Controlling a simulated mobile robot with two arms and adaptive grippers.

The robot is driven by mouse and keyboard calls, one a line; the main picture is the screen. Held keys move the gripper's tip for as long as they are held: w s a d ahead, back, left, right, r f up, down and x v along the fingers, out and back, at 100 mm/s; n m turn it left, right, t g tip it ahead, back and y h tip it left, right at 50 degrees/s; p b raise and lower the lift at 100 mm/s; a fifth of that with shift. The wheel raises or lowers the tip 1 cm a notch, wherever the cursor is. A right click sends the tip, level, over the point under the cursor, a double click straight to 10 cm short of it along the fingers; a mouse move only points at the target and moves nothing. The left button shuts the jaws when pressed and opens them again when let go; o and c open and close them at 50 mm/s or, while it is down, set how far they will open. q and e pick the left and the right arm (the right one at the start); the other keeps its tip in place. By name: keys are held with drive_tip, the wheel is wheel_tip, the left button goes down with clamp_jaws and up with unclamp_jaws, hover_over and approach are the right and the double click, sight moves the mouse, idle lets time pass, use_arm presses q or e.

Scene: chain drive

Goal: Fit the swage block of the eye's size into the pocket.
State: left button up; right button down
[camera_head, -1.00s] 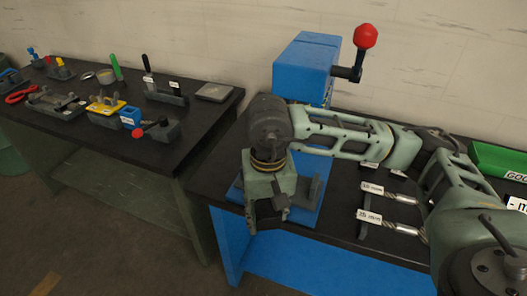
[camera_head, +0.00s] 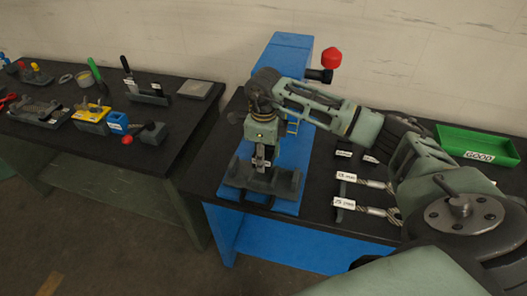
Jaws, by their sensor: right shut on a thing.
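My right gripper (camera_head: 262,162) points down in front of the blue press, its body a pale green box. Its jaws are shut on a small grey block with a light mark (camera_head: 261,153), mostly covered by the fingers. It is over the dark grey U-shaped holder (camera_head: 262,184) of the press, between its two side walls. Whether the block touches the holder floor, I cannot tell. Cables with metal eye ends (camera_head: 375,183) lie to the right with white size labels that are hard to read. Small dark labelled blocks (camera_head: 343,155) sit behind them. My left gripper is not in view.
The blue press (camera_head: 285,62) with its red-knobbed lever (camera_head: 331,58) stands behind my right wrist. A green bin labelled GOOD (camera_head: 478,142) is at the far right. The left table (camera_head: 190,125) holds several tools and fixtures. A floor gap separates the two tables.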

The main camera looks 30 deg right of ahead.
drive_tip(key=b, duration=0.3)
hover_over(264, 178)
drive_tip(key=shift+w+f, duration=0.15)
drive_tip(key=shift+f, duration=2.05)
drive_tip(key=shift+f, duration=0.4)
drive_tip(key=c, duration=1.2)
unclamp_jaws()
drive_tip(key=o, duration=0.3)
drive_tip(key=shift+f, duration=0.15)
